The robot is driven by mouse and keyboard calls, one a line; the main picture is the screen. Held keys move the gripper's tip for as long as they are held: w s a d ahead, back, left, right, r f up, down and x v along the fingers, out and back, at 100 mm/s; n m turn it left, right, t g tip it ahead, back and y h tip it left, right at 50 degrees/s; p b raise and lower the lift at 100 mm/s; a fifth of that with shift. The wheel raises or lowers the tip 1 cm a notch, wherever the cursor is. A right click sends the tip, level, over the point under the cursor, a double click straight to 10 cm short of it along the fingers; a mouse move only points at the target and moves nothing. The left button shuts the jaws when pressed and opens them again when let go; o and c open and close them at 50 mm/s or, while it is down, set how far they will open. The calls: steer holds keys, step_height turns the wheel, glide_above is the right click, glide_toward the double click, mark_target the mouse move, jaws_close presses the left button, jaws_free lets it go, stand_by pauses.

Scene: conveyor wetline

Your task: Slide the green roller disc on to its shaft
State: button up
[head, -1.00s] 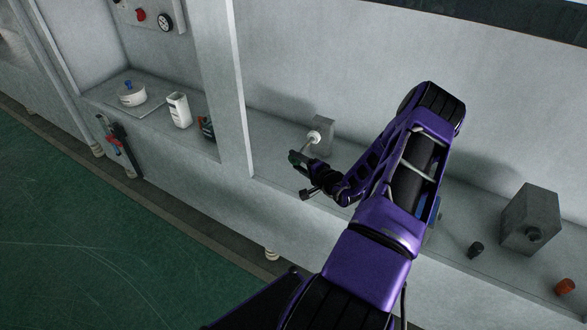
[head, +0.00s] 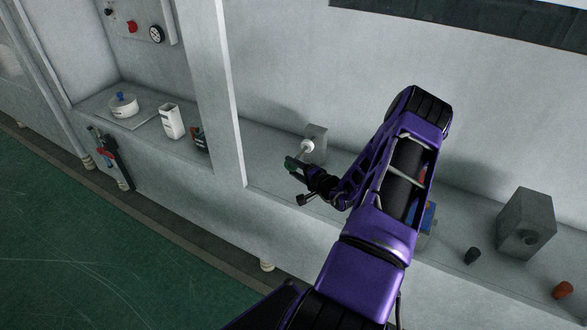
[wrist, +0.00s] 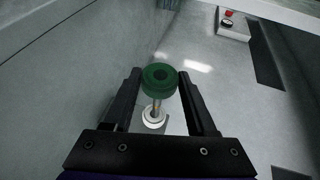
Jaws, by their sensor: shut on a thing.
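My gripper (wrist: 160,74) is shut on the green roller disc (wrist: 159,80), with one dark finger on each side of it. Behind the disc, a thin metal shaft (wrist: 157,106) runs to a white round collar (wrist: 153,117). The disc overlaps the shaft's near end, so I cannot tell whether the shaft is in the hole. In the head view my gripper (head: 291,165) is just in front of and left of the white collar (head: 307,146) on a grey block (head: 318,141). The disc is only a small green patch there.
A larger grey block (head: 526,222), a dark cap (head: 472,256) and an orange cap (head: 562,290) stand on the ledge at right. A blue box (head: 428,218) is partly behind my arm. A wall post (head: 228,95) rises left of my gripper. A white container (head: 172,121) stands beyond it.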

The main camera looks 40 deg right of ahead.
steer(key=w+d+b, duration=0.2)
steer(key=d+b, duration=0.2)
steer(key=d, duration=0.2)
steer(key=shift+w, duration=0.3)
stand_by(3.2)
steer(key=o, duration=1.4)
steer(key=shift+o, duration=0.2)
steer(key=v, duration=1.7)
steer(key=shift+s+p, duration=0.25)
steer(key=shift+p, duration=0.2)
steer(key=shift+w, duration=0.1)
